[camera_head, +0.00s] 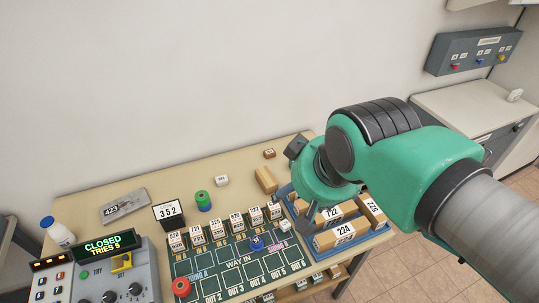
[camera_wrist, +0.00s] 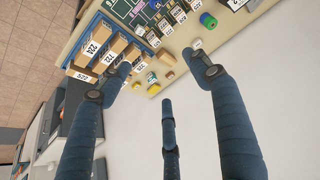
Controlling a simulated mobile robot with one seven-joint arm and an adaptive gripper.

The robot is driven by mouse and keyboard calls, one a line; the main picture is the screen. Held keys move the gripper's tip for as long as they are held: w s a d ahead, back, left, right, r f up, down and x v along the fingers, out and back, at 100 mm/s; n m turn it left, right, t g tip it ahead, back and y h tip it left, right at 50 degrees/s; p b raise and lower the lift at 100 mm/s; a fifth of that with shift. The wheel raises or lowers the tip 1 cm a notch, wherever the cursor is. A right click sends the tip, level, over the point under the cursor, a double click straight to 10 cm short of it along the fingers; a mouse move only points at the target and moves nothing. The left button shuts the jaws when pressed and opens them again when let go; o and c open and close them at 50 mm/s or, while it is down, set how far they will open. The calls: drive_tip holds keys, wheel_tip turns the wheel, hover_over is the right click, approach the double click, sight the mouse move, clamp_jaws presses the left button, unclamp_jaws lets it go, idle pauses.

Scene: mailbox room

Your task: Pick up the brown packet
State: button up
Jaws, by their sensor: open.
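A small brown packet (camera_head: 269,153) with a pale label lies near the back edge of the tabletop. A longer tan block (camera_head: 266,180) lies nearer the board. In the wrist view, a small brown piece (camera_wrist: 168,76) that looks like the packet lies beyond the tan block (camera_wrist: 165,57). My gripper (camera_wrist: 163,75) is open and empty, its fingers spread above this part of the table. I cannot tell the exact height of the fingers above the packet.
A blue tray (camera_head: 296,207) of labelled boxes stands right of the tan block. A green board (camera_head: 215,262) with numbered blocks lies in front. A white box (camera_head: 221,180) and a green spool (camera_head: 203,199) stand left. A wall rises behind the table.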

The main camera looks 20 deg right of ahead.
drive_tip(key=w+d+r+g+p, duration=0.1)
drive_tip(key=w+r, duration=0.1)
drive_tip(key=w, duration=0.6)
drive_tip(key=w+d+r+p, duration=0.1)
drive_tip(key=w+r+p, duration=0.15)
drive_tip(key=w, duration=0.55)
drive_tip(key=g+p, duration=0.5)
drive_tip(key=p, duration=0.2)
hover_over(270, 152)
wheel_tip(270, 152, down, 33)
drive_tip(key=shift+n, duration=0.3)
drive_tip(key=shift+s+f, duration=0.1)
drive_tip(key=shift+s, duration=0.05)
drive_tip(key=shift+f, duration=4.25)
